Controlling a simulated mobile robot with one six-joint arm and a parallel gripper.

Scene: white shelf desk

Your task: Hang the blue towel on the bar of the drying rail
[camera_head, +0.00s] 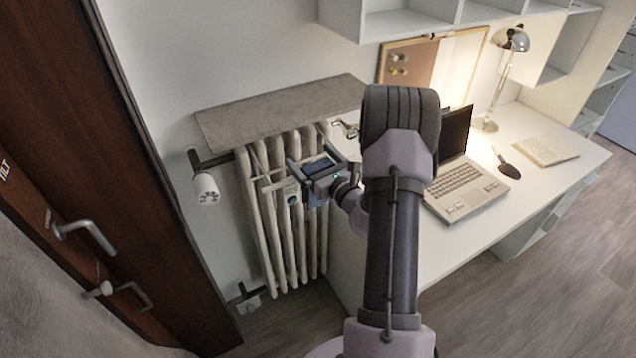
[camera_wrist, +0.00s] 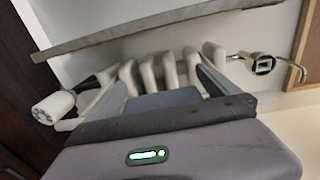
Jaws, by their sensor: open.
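My gripper (camera_head: 278,174) is open in front of the upper part of a white radiator (camera_head: 283,235). In the wrist view its two fingers (camera_wrist: 158,80) stand apart, with radiator ribs (camera_wrist: 168,70) beyond them. A blue-grey patch shows between the finger bases there; it looks like part of my gripper, but I cannot be sure. I cannot make out a blue towel in either view. No separate drying rail or bar can be clearly told apart from the radiator and my fingers.
A grey shelf board (camera_head: 280,102) lies above the radiator. A white valve knob (camera_head: 205,188) sticks out at its left. A white desk (camera_head: 455,245) to the right bears a laptop (camera_head: 462,190), a lamp (camera_head: 510,40), a notebook (camera_head: 545,150) and a small metal object (camera_head: 348,128).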

